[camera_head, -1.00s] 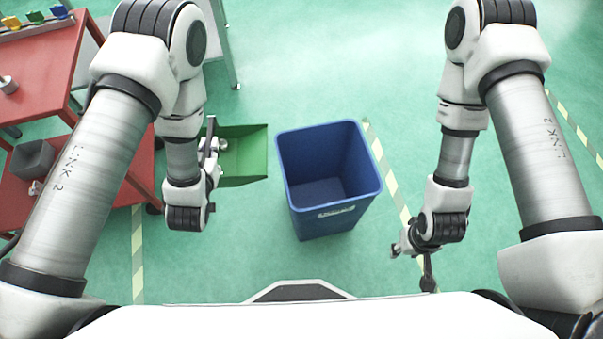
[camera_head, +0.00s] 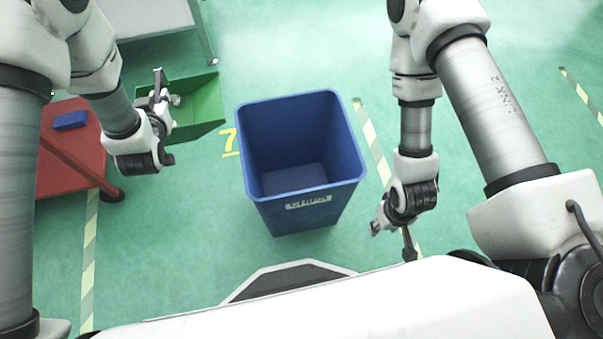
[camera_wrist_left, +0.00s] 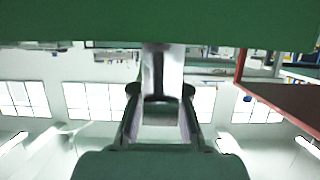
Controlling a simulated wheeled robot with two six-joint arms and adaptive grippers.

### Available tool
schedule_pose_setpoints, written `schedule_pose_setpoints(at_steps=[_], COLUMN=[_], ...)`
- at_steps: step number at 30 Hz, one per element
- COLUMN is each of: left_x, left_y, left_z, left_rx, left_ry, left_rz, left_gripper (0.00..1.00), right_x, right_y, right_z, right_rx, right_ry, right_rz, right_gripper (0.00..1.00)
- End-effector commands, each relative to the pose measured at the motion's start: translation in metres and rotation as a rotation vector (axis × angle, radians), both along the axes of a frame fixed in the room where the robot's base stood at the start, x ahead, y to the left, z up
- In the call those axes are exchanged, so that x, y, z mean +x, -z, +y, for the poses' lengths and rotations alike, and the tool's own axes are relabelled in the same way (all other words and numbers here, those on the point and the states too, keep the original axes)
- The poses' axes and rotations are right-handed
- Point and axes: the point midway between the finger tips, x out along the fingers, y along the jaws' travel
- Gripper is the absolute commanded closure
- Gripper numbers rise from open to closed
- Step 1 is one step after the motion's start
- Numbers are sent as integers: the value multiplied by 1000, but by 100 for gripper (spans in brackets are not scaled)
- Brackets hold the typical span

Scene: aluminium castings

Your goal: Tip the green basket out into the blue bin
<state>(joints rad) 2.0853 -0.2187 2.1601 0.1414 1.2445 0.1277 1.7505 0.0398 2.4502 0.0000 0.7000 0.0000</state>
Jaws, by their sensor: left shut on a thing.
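The green basket (camera_head: 203,108) hangs at the left of the head view, left of the blue bin and apart from it in the picture. My left gripper (camera_head: 166,98) is shut on its left side. A small silvery shape shows beside the gripper at the basket; I cannot tell if it is a casting or a gripper part. In the left wrist view, the green basket wall (camera_wrist_left: 160,22) spans the top, in front of my left gripper (camera_wrist_left: 162,75). The blue bin (camera_head: 255,185) stands upright on the floor; its visible inside looks empty. My right gripper (camera_head: 392,238) is right of the bin, holding nothing visible.
A red cart (camera_head: 65,178) with a small blue object (camera_head: 71,120) on it stands at the left. A grey-legged table (camera_head: 150,25) is at the top left. A yellow floor mark (camera_head: 229,142) lies beside the bin. Green floor behind the bin is clear.

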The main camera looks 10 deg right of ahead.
Motion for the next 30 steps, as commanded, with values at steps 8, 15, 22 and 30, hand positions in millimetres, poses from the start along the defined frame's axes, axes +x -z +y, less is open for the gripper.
schedule_pose_setpoints(at_steps=[8, 15, 22, 30], left_x=[2, 4, 7, 5], left_y=[18, 46, 70, 72], left_z=[-35, -94, -146, -166], left_rx=[-31, -86, -135, -97], left_ry=[114, 307, 480, 535], left_rz=[8, 22, 36, 28], left_gripper=[100, 100, 100, 100], right_x=[0, 0, 0, 0], right_y=[6, 15, 23, 21], right_z=[0, 0, 0, 0], right_rx=[0, 0, 0, 0], right_ry=[0, 0, 0, 0], right_rz=[0, 0, 0, 0], right_gripper=[60, 60, 60, 60])
